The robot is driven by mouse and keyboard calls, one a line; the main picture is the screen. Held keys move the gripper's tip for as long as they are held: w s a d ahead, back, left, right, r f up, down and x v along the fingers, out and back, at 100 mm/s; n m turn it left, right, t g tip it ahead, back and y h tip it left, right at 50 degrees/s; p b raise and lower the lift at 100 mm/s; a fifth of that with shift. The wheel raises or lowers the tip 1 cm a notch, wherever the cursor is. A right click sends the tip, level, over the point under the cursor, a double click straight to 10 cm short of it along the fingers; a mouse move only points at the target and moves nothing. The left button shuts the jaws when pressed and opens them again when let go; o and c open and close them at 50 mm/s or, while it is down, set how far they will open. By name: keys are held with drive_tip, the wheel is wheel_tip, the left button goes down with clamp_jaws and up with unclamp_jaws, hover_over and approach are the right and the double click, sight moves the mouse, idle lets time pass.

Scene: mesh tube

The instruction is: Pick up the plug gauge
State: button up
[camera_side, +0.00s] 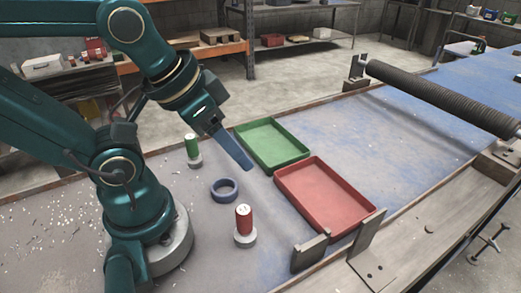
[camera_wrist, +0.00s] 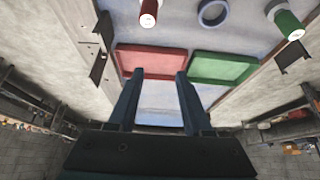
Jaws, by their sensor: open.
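Two upright plug-shaped pieces stand on the bench, each with a coloured handle on a pale round base. The green-handled plug gauge (camera_side: 192,147) is farther back, and the red-handled plug gauge (camera_side: 243,220) is nearer the camera. In the wrist view the red one (camera_wrist: 148,12) is at the top edge, partly cut off, and the green one (camera_wrist: 288,22) is at top right. My gripper (camera_side: 247,167) is in the air above the bench near the green tray, apart from both. In the wrist view its two fingers (camera_wrist: 160,73) are spread with nothing between them.
A blue ring (camera_side: 224,189) lies between the two plugs. A green tray (camera_side: 271,145) and a red tray (camera_side: 324,198) sit side by side, both empty. Metal brackets (camera_side: 310,252) stand at the front edge. A long dark roller (camera_side: 440,97) spans the right side.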

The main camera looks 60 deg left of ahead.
drive_tip(key=o, duration=0.3)
drive_tip(key=shift+o, duration=0.2)
wheel_tip(320, 180, up, 4)
drive_tip(key=n+g, duration=0.4)
drive_tip(key=g, duration=0.2)
hover_over(193, 147)
drive_tip(key=a, duration=0.2)
drive_tip(key=f, duration=1.9)
drive_tip(key=shift+w+d, duration=0.1)
drive_tip(key=shift+d, duration=0.15)
